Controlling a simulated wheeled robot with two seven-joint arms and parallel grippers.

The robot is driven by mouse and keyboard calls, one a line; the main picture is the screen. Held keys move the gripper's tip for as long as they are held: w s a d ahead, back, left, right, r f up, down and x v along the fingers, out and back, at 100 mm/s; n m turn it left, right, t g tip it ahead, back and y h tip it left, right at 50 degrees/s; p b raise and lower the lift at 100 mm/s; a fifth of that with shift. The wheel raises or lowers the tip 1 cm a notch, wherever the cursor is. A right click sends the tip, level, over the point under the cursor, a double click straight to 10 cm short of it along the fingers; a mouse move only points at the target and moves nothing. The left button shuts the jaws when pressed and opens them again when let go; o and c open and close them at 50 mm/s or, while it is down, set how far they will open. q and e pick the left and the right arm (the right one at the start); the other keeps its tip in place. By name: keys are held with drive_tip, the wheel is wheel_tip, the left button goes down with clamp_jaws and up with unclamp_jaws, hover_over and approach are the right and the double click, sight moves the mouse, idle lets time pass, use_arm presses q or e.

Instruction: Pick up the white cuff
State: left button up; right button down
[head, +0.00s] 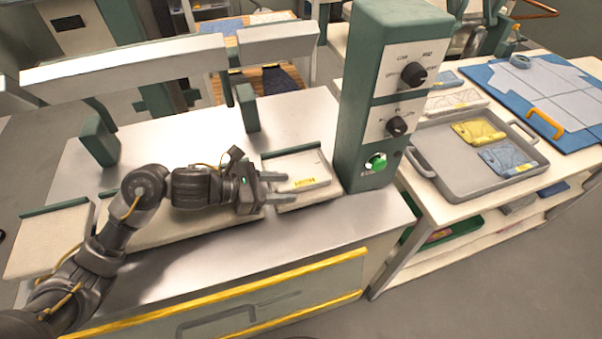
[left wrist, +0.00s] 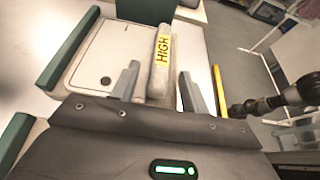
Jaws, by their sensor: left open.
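The white cuff (head: 296,167) appears to be the off-white flat piece with a dark round button, lying on a small pad on the press table. It also shows in the left wrist view (left wrist: 105,62). A raised strip with a yellow "HIGH" label (left wrist: 162,52) runs along its side. My left gripper (head: 287,188) is open at the cuff's near left side in the head view. In the left wrist view, the two fingers (left wrist: 158,88) stand apart on either side of the labelled strip's near end. I cannot tell whether they touch anything. My right gripper is not seen.
A green control column (head: 358,150) with knobs and a lit green button stands just right of the cuff. Green-ended white press arms (head: 170,62) stand behind. At right, a table carries a grey tray (head: 440,165) with yellow and blue packets, and a blue board (head: 578,136).

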use_arm(q)
clamp_jaws()
idle(0.3)
drive_tip(key=shift+r, duration=0.6)
drive_tip(key=r, duration=0.1)
drive_tip(key=r+p, duration=0.1)
drive_tip(key=shift+a+r, duration=0.25)
drive_tip(key=shift+r, duration=0.15)
drive_tip(key=w+d+r+v, duration=0.1)
drive_tip(key=r+v, duration=0.2)
drive_tip(key=v, duration=1.3)
drive_tip(key=shift+w+a, duration=0.1)
